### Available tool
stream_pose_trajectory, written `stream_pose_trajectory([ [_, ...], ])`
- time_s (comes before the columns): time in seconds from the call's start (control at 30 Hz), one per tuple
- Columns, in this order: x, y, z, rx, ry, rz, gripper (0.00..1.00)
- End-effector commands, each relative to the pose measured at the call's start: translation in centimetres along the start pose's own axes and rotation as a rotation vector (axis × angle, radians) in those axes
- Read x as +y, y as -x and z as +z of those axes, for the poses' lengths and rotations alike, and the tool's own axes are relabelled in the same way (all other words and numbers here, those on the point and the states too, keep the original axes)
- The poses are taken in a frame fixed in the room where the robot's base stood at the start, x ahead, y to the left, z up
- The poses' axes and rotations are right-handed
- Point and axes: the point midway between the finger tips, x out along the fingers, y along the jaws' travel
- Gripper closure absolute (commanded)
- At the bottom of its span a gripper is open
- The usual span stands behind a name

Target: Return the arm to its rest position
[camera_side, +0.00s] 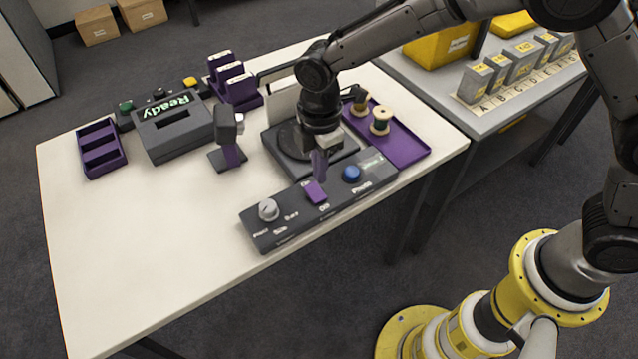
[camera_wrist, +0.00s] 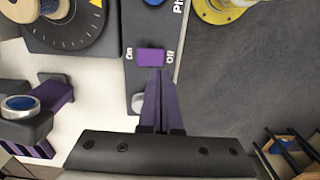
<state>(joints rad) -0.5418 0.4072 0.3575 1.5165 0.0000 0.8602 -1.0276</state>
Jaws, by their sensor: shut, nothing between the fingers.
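My gripper (camera_side: 319,175) hangs fingers-down over the grey control panel (camera_side: 285,232) at the front of the white table. Its purple fingers are shut together with nothing between them. They are right at the purple rocker switch (camera_side: 316,192); I cannot tell whether they touch it. In the wrist view the closed fingertips (camera_wrist: 158,72) lie just below the switch (camera_wrist: 151,56), between its On and Off labels. My arm is still stretched over the table.
The panel also carries a grey knob (camera_side: 268,210) and a blue button (camera_side: 351,173). Behind it are a dark turntable (camera_side: 290,140), a purple tray (camera_side: 408,145) with spools, and a stand scanner (camera_side: 228,135). A box reading Ready (camera_side: 172,128) sits left. The table's front left is clear.

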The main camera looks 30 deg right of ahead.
Motion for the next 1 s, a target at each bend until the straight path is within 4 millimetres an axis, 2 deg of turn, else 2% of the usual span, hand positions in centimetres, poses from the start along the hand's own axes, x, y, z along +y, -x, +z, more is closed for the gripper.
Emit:
stream_pose_trajectory([
  [0.07, 0.6, 0.6, 0.7, 0.007, -0.019, 0.012, 1.0],
  [0.13, 1.5, 2.6, 1.5, 0.028, -0.044, 0.049, 1.0],
  [0.23, 2.5, 7.1, 3.9, 0.067, -0.1, 0.124, 1.0],
  [0.37, 1.5, 13.3, 8.6, 0.11, -0.204, 0.222, 1.0],
  [0.5, -1.6, 18.4, 13.4, 0.151, -0.371, 0.309, 1.0],
  [0.57, -3.4, 20.0, 15.3, 0.17, -0.452, 0.342, 1.0],
  [0.7, -8.3, 22.6, 19.1, 0.218, -0.661, 0.412, 1.0],
  [0.87, -14.4, 23.2, 22.1, 0.278, -0.917, 0.467, 1.0],
  [1.0, -18.9, 21.8, 23.5, 0.33, -1.135, 0.484, 1.0],
])
